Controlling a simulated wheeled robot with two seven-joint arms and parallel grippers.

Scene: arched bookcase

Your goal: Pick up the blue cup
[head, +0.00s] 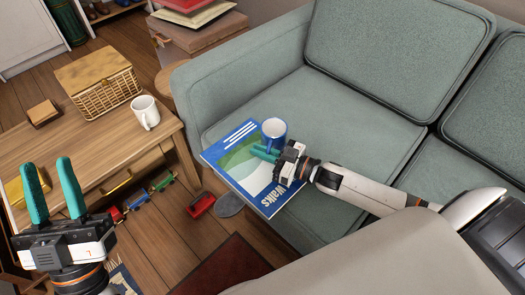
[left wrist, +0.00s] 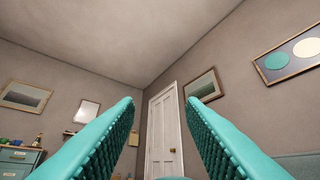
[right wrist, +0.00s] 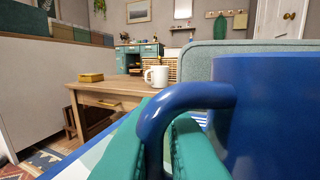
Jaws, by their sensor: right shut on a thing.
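The blue cup (head: 273,130) stands upright on a blue and green magazine (head: 223,150) on the sofa seat, in the head view. Its inside looks white. In the right wrist view the cup (right wrist: 265,115) fills the right side, with its handle (right wrist: 185,100) toward the camera. My right gripper (head: 264,153) reaches the cup from the front, and its teal fingers are shut on the handle. My left gripper (head: 54,190) is raised at the left with its fingers apart and empty.
A wooden table (head: 95,140) at the left holds a white mug (head: 145,112), a wicker basket (head: 99,82) and a small wooden box (head: 44,113). The sofa's arm and backrest (head: 392,55) bound the seat. Toy train cars (head: 138,197) and a red toy (head: 201,204) lie on the floor.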

